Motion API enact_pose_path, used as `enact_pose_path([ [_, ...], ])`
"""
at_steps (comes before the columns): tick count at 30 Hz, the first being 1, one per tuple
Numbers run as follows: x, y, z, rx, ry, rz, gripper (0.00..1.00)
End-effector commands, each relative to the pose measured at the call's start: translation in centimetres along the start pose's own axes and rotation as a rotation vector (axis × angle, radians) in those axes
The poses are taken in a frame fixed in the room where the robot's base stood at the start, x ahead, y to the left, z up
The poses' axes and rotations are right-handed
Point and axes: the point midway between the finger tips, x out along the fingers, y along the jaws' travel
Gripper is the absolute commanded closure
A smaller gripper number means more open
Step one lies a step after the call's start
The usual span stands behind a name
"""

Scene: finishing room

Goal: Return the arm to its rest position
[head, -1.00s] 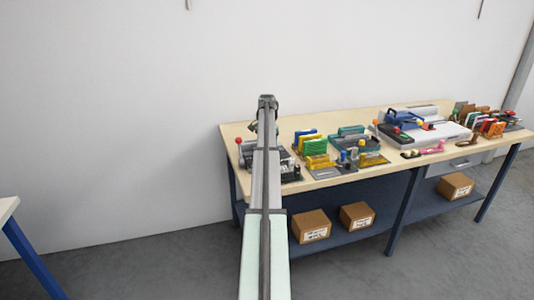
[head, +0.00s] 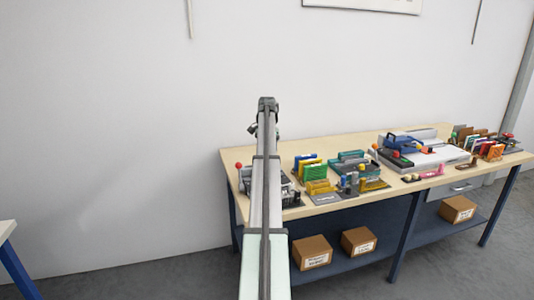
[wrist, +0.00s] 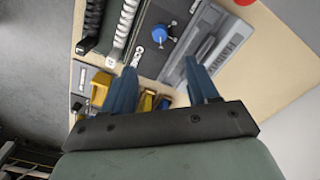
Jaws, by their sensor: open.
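My gripper (wrist: 160,68) shows in the wrist view as two blue fingers, spread apart with nothing between them. Behind the fingers lies part of the bench, with a blue knob (wrist: 159,35) and a grey plate on it.
The bench carries a red-knobbed device (head: 239,167) beside my arm, yellow and green holders (head: 310,169), and a blue-handled machine (head: 405,146). Cardboard boxes (head: 313,252) stand on the lower shelf. A second table's edge (head: 8,230) is at left.

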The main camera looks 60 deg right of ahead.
Motion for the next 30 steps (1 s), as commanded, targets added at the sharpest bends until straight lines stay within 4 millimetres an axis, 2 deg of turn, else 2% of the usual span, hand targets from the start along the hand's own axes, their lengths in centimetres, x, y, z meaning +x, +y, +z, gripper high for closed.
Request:
enact_pose_path([
  [10, 0.1, -0.1, 0.2, -0.003, 0.0, 0.0, 0.41],
  [14, 1.5, -1.3, 2.0, -0.036, 0.0, 0.0, 0.41],
  [17, 3.8, -3.3, 5.3, -0.096, -0.002, 0.001, 0.41],
  [20, 6.8, -5.9, 9.8, -0.179, -0.002, 0.001, 0.41],
  [24, 11.1, -9.1, 16.5, -0.305, -0.002, 0.001, 0.41],
  [26, 12.9, -10.3, 19.5, -0.36, -0.001, 0.001, 0.41],
  [30, 16.9, -12.3, 26.9, -0.491, -0.001, 0.001, 0.41],
])
